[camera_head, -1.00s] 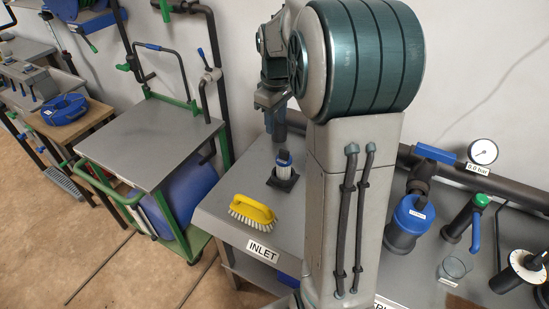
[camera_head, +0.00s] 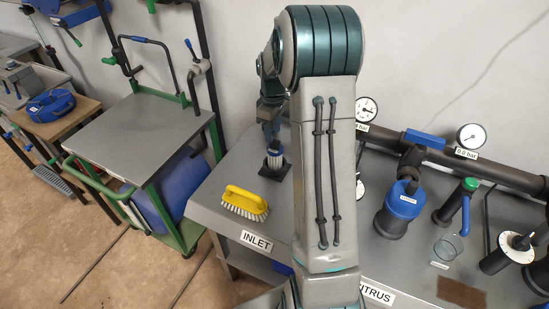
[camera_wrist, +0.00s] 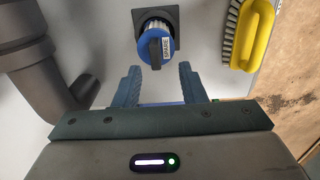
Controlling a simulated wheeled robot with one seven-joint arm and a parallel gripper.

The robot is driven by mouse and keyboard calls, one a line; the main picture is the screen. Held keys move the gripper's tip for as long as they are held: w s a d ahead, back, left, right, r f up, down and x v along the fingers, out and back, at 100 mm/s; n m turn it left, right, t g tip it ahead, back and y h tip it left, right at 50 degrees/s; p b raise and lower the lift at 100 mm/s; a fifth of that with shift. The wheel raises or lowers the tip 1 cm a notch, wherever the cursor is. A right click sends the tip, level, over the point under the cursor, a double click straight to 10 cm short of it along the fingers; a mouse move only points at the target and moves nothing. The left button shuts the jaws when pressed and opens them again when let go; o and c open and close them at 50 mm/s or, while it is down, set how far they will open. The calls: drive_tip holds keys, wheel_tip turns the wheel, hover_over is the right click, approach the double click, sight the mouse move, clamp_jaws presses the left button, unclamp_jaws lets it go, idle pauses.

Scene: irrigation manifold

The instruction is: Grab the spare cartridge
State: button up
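The spare cartridge (camera_head: 275,157) stands upright on a dark square base on the grey bench, near the INLET label. It has a white body and a blue cap. In the wrist view the cartridge (camera_wrist: 155,45) shows its blue top with a dark grip and a SPARE label. My gripper (camera_wrist: 157,72) is open; its two blue fingers point toward the cartridge, with the cap just beyond the fingertips and roughly between them. Nothing is held. In the head view my gripper (camera_head: 270,128) is close above the cartridge, partly hidden by my arm.
A yellow brush (camera_head: 245,201) lies left of the cartridge and shows at the wrist view's right (camera_wrist: 252,30). A dark pipe (camera_wrist: 38,65) stands at the wrist view's left. Blue-capped filter (camera_head: 398,209), gauges and a clear beaker (camera_head: 447,248) are on the right.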

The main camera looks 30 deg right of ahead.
sight(275, 155)
drive_tip(key=f, duration=0.5)
drive_tip(key=shift+w+d+p, duration=0.15)
drive_tip(key=shift+d+p, duration=0.05)
drive_tip(key=shift+p, duration=0.15)
clamp_jaws()
drive_tip(key=shift+r, duration=0.1)
